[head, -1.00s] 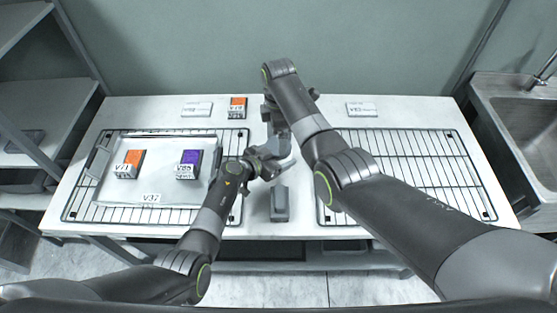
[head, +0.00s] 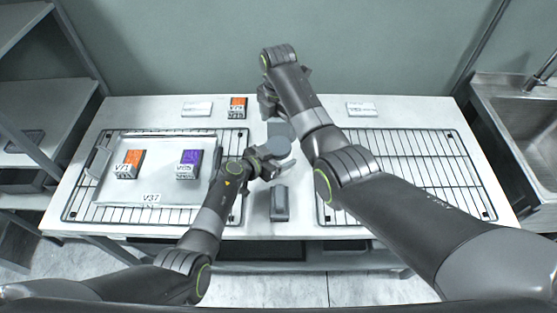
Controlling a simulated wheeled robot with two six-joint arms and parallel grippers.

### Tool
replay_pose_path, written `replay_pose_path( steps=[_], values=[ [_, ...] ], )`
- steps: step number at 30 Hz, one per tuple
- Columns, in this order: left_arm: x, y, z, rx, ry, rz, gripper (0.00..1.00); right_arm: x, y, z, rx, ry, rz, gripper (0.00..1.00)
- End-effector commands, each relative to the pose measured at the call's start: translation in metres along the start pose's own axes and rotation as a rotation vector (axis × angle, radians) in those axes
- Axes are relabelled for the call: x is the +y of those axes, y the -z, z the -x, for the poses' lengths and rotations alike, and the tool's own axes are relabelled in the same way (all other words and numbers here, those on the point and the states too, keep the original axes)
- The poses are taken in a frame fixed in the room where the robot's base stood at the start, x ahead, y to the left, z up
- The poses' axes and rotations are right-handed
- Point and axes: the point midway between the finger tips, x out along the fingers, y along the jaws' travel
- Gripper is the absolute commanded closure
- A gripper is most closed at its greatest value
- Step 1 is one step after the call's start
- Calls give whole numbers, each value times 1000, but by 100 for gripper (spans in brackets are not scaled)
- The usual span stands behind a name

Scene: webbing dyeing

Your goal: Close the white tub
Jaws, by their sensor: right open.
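No separate lid can be made out.
A grey block (head: 279,204) stands at the table's front middle. A white tray (head: 120,195) holding an orange box (head: 130,164) and a purple box (head: 188,164) is on the left rack. The right rack (head: 430,165) is empty. Another orange-marked box (head: 237,107) and white labels (head: 361,108) are at the back.

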Motion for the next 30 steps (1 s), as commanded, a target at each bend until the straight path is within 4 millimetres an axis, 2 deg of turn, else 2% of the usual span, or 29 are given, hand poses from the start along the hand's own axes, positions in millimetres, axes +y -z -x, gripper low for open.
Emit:
replay_pose_path(
  steps=[7, 16, 21, 30],
  values=[
    [0, 0, 0, -1, 0, 0, 88, 0, 0, -9, 1, 2, -2, 13],
    [0, 0, 0, -1, 0, 0, 88, -1, 0, -54, 1, 3, -3, 13],
    [0, 0, 0, -1, 0, 0, 88, 0, 0, -70, 1, 3, -3, 13],
    [0, 0, 0, -1, 0, 0, 88, 0, 0, -80, 0, 0, -3, 13]
  ],
)
